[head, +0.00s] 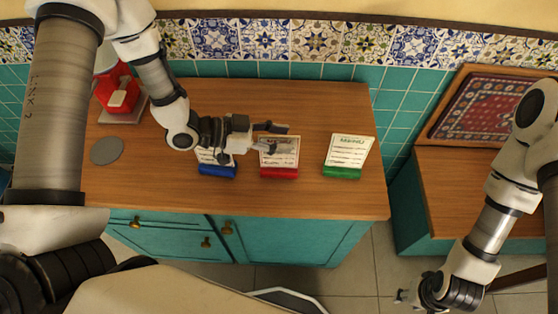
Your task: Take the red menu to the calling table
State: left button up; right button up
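The red menu (279,173) is a white card in a red base. It stands upright on the wooden counter between a blue one and a green one. My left gripper (273,137) is at the upper part of its card, with the fingers spread apart and covering some of the card. I cannot tell whether the fingers touch it. My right gripper (402,297) is low at the bottom right, away from the counter, and its fingers are too small to read. I cannot identify a calling table in this view.
The blue menu (217,170) is partly hidden by my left arm. The green menu (344,172) stands to the right on the wooden counter (310,205). A grey disc (107,150) and a red appliance (118,93) are on the left. A wooden bench (455,185) is at the right.

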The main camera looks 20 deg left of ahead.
pick_arm(q)
grip_shut()
jog(key=shift+r, duration=0.15)
